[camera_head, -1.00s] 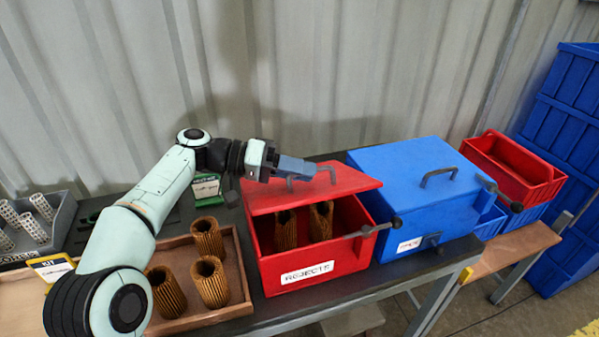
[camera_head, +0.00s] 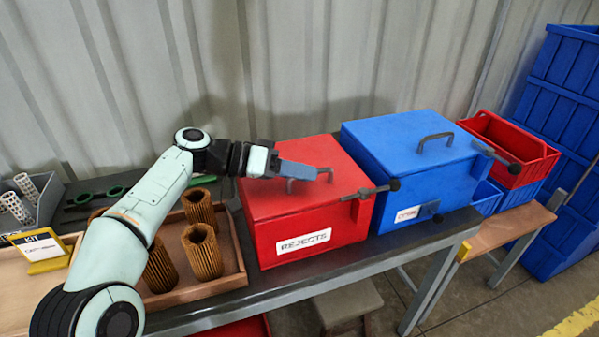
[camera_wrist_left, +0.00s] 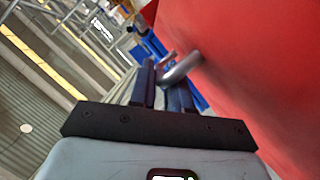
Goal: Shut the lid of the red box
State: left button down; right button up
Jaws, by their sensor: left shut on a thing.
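The red box (camera_head: 277,235) with the "REJECTS" label stands on the dark bench. Its lid (camera_head: 262,200) lies down flat over the top, and the inside is hidden. My left gripper (camera_head: 318,172) is at the lid's top, shut on the grey lid handle (camera_head: 293,184). In the left wrist view the fingers (camera_wrist_left: 165,88) are around the handle (camera_wrist_left: 183,68), beside the red lid surface (camera_wrist_left: 255,70). A dark latch lever (camera_head: 371,190) sticks out at the box's front right corner. My right gripper is not in view.
A closed blue box (camera_head: 405,165) stands close on the right. A wooden tray (camera_head: 237,270) with several brown pleated cartridges (camera_head: 203,250) is on the left, near a yellow KIT sign (camera_head: 42,250). A red bin (camera_head: 515,150) sits further right. A corrugated wall is behind.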

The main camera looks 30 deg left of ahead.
pick_arm(q)
jog(key=shift+d+f, duration=0.1)
jog(key=shift+f, duration=0.15)
jog(key=c, duration=1.2)
grip_release()
jog(key=shift+s, duration=0.1)
jog(key=shift+o, duration=0.2)
jog(key=shift+a+r, duration=0.1)
jog(key=shift+a, duration=0.1)
jog(key=p+v, duration=0.2)
jog(key=v, duration=0.6)
jog(key=shift+s+r, duration=0.1)
jog(key=shift+r, duration=0.15)
jog(key=p+v, duration=0.1)
jog(key=v, duration=0.3)
jog(key=shift+s+a, duration=0.25)
jog(key=shift+a, duration=0.05)
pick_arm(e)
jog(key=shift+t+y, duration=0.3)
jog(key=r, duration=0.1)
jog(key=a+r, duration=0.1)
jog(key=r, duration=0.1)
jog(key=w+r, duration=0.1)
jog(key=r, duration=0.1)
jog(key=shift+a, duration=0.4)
